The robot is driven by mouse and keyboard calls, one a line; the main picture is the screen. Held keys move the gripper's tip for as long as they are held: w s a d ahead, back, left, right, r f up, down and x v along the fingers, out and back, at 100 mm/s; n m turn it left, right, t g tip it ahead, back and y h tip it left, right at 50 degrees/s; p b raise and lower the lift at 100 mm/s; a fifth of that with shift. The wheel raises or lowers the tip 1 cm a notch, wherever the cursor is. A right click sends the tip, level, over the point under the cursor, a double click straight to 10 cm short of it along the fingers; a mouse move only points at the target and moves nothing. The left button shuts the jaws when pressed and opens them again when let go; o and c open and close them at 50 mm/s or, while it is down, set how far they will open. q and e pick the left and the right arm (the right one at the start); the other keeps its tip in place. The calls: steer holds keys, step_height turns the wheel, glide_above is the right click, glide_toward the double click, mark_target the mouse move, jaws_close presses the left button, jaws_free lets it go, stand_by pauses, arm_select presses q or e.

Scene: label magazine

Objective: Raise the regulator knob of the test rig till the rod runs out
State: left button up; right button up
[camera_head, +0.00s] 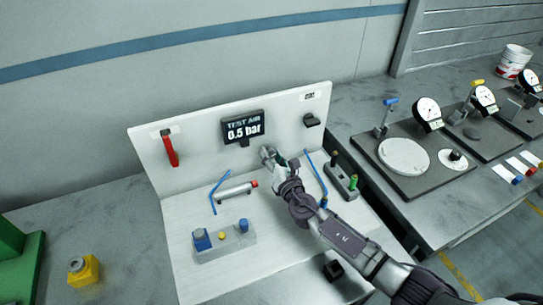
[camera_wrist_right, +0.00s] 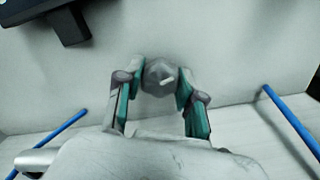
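The test rig is a white panel (camera_head: 185,125) with a base. Its display (camera_head: 243,129) reads "TEST AIR 0.5 bar". The small grey regulator knob (camera_head: 267,151) sits on the panel below the display. My right gripper (camera_wrist_right: 160,82) has its green-padded fingers on both sides of the regulator knob (camera_wrist_right: 160,76), seemingly touching it; a white mark on the knob slants slightly. A silver cylinder (camera_head: 236,191) lies on the base, its red tip (camera_head: 255,183) close to the cylinder end. My left gripper is not in view.
A red lever (camera_head: 169,149) and a black knob (camera_head: 311,120) are on the panel. Blue tubes (camera_head: 213,199) flank the cylinder. A grey block with blue buttons (camera_head: 226,243) stands in front. A block with a green part (camera_head: 343,181) is at right. Dial gauges (camera_head: 427,111) stand on the right bench.

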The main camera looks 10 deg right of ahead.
steer(key=shift+c, duration=1.2)
steer(key=shift+f+m+b, duration=0.25)
steer(key=shift+m+b, duration=0.25)
steer(key=shift+b, duration=0.05)
steer(key=shift+m+b, duration=0.35)
steer(key=shift+m, duration=0.15)
steer(key=shift+r+m, duration=0.2)
steer(key=shift+m, duration=0.4)
steer(key=o, duration=1.1)
steer(key=shift+o, duration=0.2)
steer(key=s, duration=0.4)
steer(key=s+d, duration=0.1)
steer(key=s, duration=0.3)
steer(key=s+d, duration=0.1)
steer(key=s, duration=0.2)
steer(key=shift+s+d, duration=0.2)
steer(key=shift+s, duration=0.2)
